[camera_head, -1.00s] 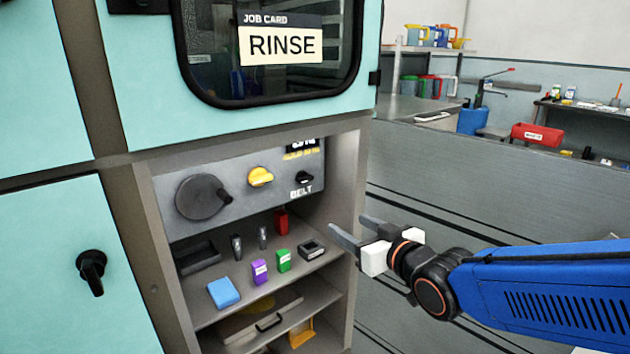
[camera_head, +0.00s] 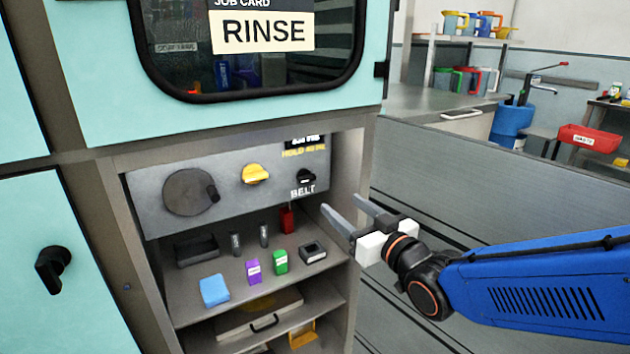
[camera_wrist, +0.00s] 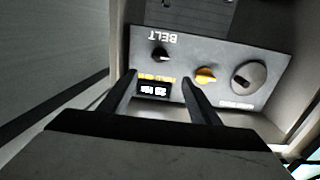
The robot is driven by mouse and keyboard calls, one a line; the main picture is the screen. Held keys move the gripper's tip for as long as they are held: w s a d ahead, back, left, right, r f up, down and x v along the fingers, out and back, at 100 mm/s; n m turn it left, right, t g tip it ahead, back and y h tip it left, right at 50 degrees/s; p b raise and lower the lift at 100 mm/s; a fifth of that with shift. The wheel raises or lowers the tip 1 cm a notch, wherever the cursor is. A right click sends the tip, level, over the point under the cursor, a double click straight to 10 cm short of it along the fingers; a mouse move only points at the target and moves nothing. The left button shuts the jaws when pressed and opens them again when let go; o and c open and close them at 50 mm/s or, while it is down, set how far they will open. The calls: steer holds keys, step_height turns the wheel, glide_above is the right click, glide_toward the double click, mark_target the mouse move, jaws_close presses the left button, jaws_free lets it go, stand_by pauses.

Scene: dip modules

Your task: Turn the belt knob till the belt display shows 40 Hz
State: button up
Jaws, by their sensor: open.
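The belt knob (camera_head: 306,177) is small and black, on the right of the grey panel above the label BELT. It also shows in the wrist view (camera_wrist: 160,53), where the panel appears upside down. The belt display (camera_head: 305,141) is black with white digits; the cabinet edge partly cuts it off. It shows whole in the wrist view (camera_wrist: 154,90), but its digits are too small to read surely. Yellow text reading about HOLD 40 Hz sits beneath it. My gripper (camera_head: 340,202) is open and empty, in front of the panel, below and right of the knob, apart from it.
A yellow knob (camera_head: 255,174) and a large grey dial (camera_head: 190,192) sit left on the panel (camera_head: 225,202). A shelf (camera_head: 240,299) below holds several small objects. The cabinet's right side wall (camera_head: 349,165) stands close to my fingers.

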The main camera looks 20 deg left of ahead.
mark_target(309, 179)
steer(key=x, duration=1.5)
steer(key=shift+w+a, duration=0.2)
steer(key=shift+w, duration=0.05)
steer(key=c, duration=1.1)
